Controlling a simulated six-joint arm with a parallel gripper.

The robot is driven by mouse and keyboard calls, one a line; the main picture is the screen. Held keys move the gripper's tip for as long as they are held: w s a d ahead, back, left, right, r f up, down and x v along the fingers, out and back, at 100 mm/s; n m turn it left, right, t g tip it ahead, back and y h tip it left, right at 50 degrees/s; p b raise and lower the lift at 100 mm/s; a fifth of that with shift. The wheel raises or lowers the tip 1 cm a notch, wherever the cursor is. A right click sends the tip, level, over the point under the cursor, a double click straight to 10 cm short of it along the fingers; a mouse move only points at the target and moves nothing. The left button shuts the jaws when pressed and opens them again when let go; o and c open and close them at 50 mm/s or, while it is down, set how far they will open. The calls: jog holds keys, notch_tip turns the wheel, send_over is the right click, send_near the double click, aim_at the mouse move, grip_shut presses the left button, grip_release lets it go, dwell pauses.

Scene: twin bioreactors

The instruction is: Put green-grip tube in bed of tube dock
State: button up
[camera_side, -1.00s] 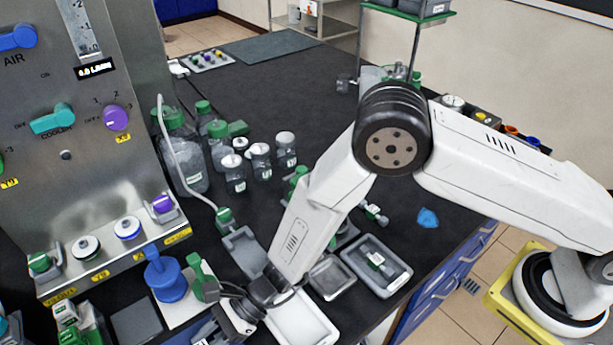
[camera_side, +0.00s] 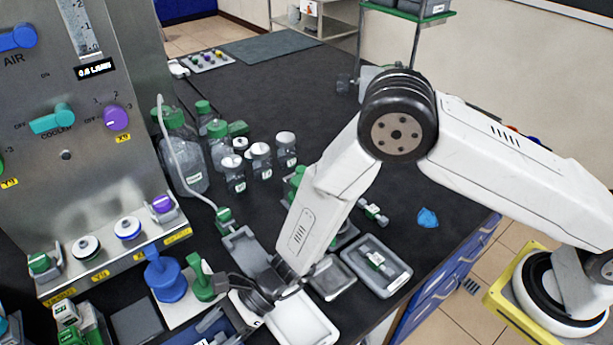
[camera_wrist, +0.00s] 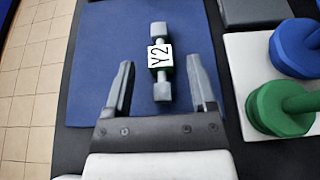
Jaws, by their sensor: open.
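A short tube-like piece (camera_wrist: 161,88) with grey ends, green at its middle and a white Y2 tag lies on a blue mat (camera_wrist: 100,35) in the wrist view. My gripper (camera_wrist: 160,66) is open and empty, with one finger on each side of this piece and a gap to both. In the side view my gripper (camera_side: 222,328) is low over the mat at the bottom edge, and the piece is not clear there. A long grey holder (camera_side: 243,247) lies behind my gripper; I cannot tell if it is the tube dock.
A blue knobbed piece (camera_wrist: 296,45) and a green one (camera_wrist: 280,108) stand on a white plate right of my gripper. A white tray (camera_side: 303,322) and a grey tray (camera_side: 397,281) holding a green-banded piece are nearby. Bottles (camera_side: 178,155) stand farther back.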

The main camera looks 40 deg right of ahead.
jog(key=v, duration=0.2)
jog(key=shift+d+r, duration=0.2)
jog(key=shift+d, duration=0.15)
notch_tip(320, 180, up, 5)
jog(key=shift+d+f, duration=0.1)
jog(key=shift+d, duration=0.05)
jog(key=shift+r, duration=1.15)
jog(key=shift+o, duration=1.2)
jog(key=shift+f, duration=0.1)
